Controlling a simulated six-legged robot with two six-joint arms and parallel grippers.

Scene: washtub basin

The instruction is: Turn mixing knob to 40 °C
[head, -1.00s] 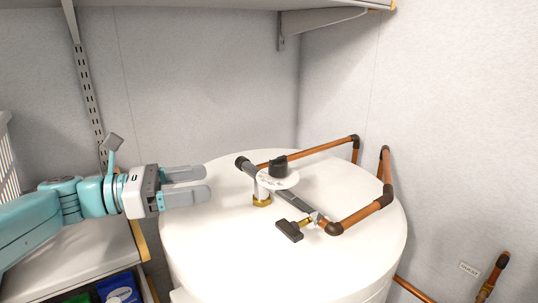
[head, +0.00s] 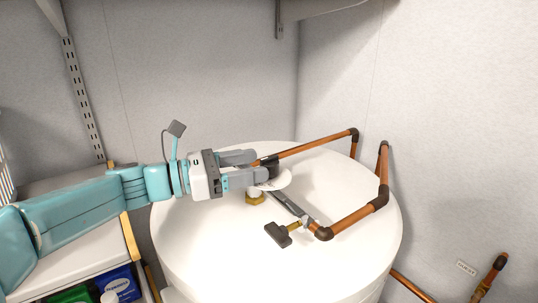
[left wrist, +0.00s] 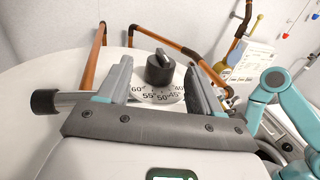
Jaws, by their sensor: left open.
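The black mixing knob (left wrist: 160,68) stands on a white dial plate (left wrist: 157,94) marked with temperatures; 60, 55, 50, 45 and 40 can be read in the left wrist view. In the head view the knob (head: 270,163) is partly hidden by my left gripper (head: 261,165). In the left wrist view the open fingers of my left gripper (left wrist: 160,66) lie on either side of the knob, with gaps visible between them and it. The knob's exact setting is hard to read. My right gripper is not in view.
The valve sits above a white round tank (head: 350,230). Copper pipes (head: 310,146) run behind and to the right, and a black-handled tap (head: 279,234) is in front. A shelf (head: 85,235) with packages is at the left.

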